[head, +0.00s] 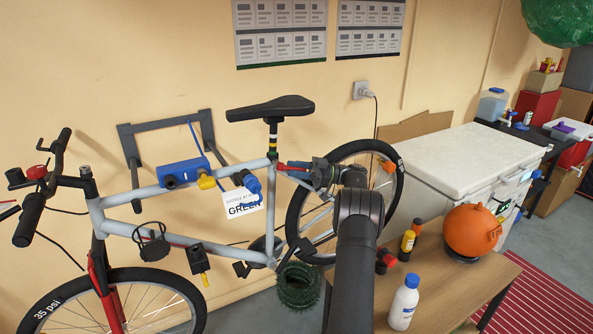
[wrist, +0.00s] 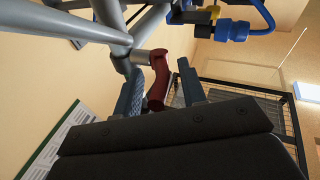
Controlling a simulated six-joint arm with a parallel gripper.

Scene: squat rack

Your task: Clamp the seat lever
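The red seat lever (head: 295,164) sticks out from the frame joint just below the saddle post of the grey bicycle (head: 232,168). My gripper (head: 305,173) is at the lever's right side in the head view and hides part of it. In the wrist view the curved red lever (wrist: 158,80) stands between the two fingers of my gripper (wrist: 160,88). The fingers are apart, with a gap visible between the lever and the right finger. The lever's base meets a grey tube at the top. The black saddle (head: 270,108) sits on its post above.
The bicycle hangs at a wall rack (head: 165,130), with a blue tool (head: 183,172) on its top tube. A wooden table (head: 450,290) holds a white bottle (head: 403,303) and an orange ball-shaped object (head: 471,230). A white chest (head: 460,160) stands behind.

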